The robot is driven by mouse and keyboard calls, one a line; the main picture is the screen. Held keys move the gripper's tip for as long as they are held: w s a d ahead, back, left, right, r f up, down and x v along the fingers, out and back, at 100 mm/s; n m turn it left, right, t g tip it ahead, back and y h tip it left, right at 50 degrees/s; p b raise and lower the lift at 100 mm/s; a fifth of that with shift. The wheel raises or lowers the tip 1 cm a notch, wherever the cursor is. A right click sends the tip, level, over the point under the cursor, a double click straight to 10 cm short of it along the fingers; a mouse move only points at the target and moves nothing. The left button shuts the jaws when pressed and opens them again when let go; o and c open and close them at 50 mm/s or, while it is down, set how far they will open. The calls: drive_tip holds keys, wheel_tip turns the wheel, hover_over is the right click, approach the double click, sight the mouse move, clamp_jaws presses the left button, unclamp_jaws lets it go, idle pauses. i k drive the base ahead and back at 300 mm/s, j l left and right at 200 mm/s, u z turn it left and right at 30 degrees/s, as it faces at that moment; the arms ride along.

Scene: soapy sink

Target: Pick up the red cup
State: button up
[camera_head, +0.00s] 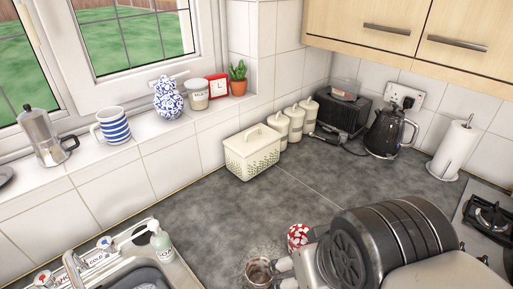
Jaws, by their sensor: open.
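The red cup (298,236), red with a white pattern, stands upright on the grey worktop, just left of my arm. My arm comes in from the lower right and covers part of the view around it. My gripper (284,274) is open, with its pale fingertips pointing left, below the red cup in the picture. The fingers are apart from the red cup and close to a brownish cup (258,272). I cannot tell whether they touch that brownish cup.
A sink with a tap (73,267) and a soap bottle (160,240) is at the lower left. The middle worktop (225,207) is clear.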

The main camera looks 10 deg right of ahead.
sight(297, 238)
drive_tip(key=z, duration=1.25)
drive_tip(key=k+z, duration=0.25)
drive_tip(key=k+l+z, duration=0.2)
drive_tip(key=k, duration=0.3)
drive_tip(key=i+j, duration=0.2)
drive_tip(key=j, duration=0.25)
